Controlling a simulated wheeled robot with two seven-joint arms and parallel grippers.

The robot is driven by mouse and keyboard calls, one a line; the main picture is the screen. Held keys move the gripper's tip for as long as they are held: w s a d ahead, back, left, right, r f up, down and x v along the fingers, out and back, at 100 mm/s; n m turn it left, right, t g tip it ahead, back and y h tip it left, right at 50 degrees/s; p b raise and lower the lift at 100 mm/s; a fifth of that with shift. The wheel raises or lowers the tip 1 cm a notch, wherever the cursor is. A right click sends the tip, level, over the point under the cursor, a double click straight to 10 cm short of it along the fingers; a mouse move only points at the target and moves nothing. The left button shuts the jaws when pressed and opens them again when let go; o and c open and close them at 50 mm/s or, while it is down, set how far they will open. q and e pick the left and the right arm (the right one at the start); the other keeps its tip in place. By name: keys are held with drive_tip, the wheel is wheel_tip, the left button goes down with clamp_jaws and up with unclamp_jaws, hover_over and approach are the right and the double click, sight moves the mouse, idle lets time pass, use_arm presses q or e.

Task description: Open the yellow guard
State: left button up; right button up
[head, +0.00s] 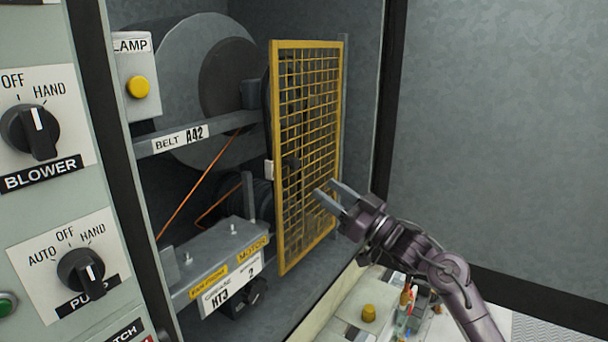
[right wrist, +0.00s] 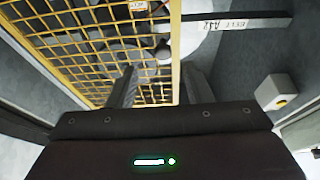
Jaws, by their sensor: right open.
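The yellow guard (head: 309,150) is a mesh panel in a yellow frame. It stands swung out at an angle from the back of the cabinet, with the belt and pulleys showing to its left. My right gripper (head: 329,193) is open and empty in front of the guard's lower right part; I cannot tell whether it touches the mesh. In the right wrist view the guard (right wrist: 175,60) fills the upper left, beyond the two open fingers (right wrist: 160,85). My left gripper is not in view.
A grey belt rail (head: 190,138), a lamp box (head: 137,75) and a motor (head: 215,262) sit inside the cabinet. A switch panel (head: 60,215) stands at the left. Small items, including a yellow knob (head: 369,313), lie below the gripper. Grey wall fills the right.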

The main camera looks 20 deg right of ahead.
sight(298, 165)
drive_tip(key=shift+y, duration=0.5)
drive_tip(key=p+x, duration=0.1)
drive_tip(key=x, duration=0.2)
drive_tip(key=r+p+x, duration=0.1)
drive_tip(key=p+x, duration=0.1)
drive_tip(key=x, duration=0.2)
drive_tip(key=shift+s+r, duration=0.1)
drive_tip(key=shift+s, duration=0.05)
drive_tip(key=shift+w+a, duration=0.3)
drive_tip(key=shift+w, duration=0.05)
clamp_jaws()
